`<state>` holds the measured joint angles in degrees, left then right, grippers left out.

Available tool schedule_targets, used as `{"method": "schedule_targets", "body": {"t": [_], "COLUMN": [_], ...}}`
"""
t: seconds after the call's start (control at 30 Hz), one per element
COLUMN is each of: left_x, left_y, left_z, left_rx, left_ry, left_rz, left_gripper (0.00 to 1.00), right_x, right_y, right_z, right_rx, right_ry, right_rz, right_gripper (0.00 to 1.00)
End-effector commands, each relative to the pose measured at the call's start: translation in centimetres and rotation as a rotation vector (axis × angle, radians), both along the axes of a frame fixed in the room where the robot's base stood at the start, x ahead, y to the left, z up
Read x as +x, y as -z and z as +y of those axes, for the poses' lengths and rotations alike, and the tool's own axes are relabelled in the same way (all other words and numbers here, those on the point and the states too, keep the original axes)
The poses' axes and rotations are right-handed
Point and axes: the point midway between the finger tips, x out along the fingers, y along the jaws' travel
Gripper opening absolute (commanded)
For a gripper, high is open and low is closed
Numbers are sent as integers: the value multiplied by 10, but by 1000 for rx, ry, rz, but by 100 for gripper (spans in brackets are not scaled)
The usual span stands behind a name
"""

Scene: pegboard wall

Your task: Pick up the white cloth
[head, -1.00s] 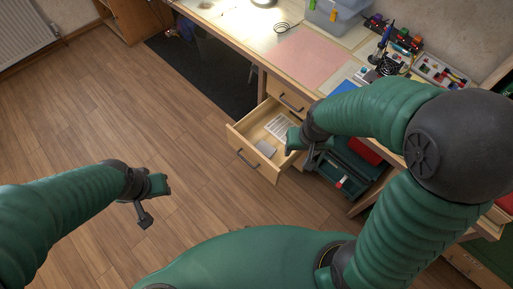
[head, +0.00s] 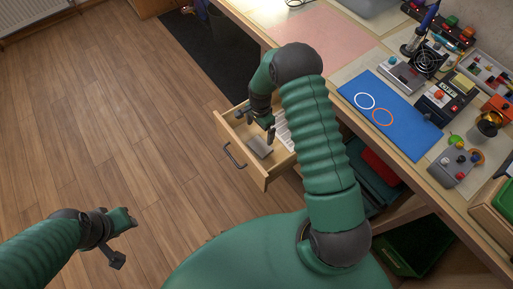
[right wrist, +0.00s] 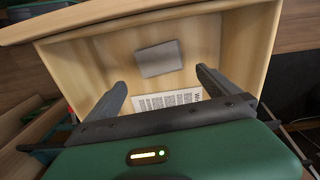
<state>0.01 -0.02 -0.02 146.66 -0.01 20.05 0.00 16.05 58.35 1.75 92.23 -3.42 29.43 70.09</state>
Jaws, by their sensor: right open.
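A flat grey square piece (head: 260,148), which may be the cloth, lies in the open drawer (head: 226,132). It also shows in the right wrist view (right wrist: 160,58), towards the drawer's front panel. No clearly white cloth shows. My right gripper (head: 256,124) is over the drawer. In the right wrist view my right gripper (right wrist: 162,88) is open and empty, pointing down into the drawer, with the grey piece beyond and between its fingertips. My left gripper (head: 124,240) looks open and empty above the floor at lower left.
A printed sheet (right wrist: 168,99) lies in the drawer beside the grey piece. The drawer walls stand around both. The workbench above holds a pink mat (head: 322,32), a blue mat (head: 392,115) and several tools. The wooden floor (head: 110,110) at left is clear.

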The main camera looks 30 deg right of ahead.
Motion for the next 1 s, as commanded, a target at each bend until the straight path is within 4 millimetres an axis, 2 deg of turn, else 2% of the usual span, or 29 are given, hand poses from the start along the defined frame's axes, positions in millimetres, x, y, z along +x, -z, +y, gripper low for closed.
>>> {"method": "schedule_targets", "body": {"t": [0.03, 0.13, 0.2, 0.43, 0.6, 0.7, 0.87, 1.0], "left_x": [0, 0, 0, 0, 0, 0, 0, 0], "left_y": [9, 17, 20, 29, 46, 47, 45, 45], "left_z": [0, 0, 0, 0, 0, 0, 0, 0], "left_rx": [0, 0, 0, 0, 0, 0, 0, 0], "left_ry": [0, 0, 0, 1, 0, 0, 0, 0], "left_rz": [0, 1, 1, 1, 1, 1, 1, 1], "left_gripper": [36, 36, 36, 36, 36, 36, 36, 36], "right_x": [-1, -1, -1, 0, 0, 1, 1, 1], "right_y": [20, 44, 56, 77, 110, 117, 115, 115], "right_z": [-2, -3, -4, -1, 3, 2, 2, 2], "right_rx": [3, 5, 5, 3, 3, 3, 3, 3], "right_ry": [3, 3, 1, 0, 1, 1, 1, 1], "right_rz": [3, 2, 1, -1, 0, -2, -3, -2], "right_gripper": [100, 100, 100, 100, 100, 100, 100, 83]}}
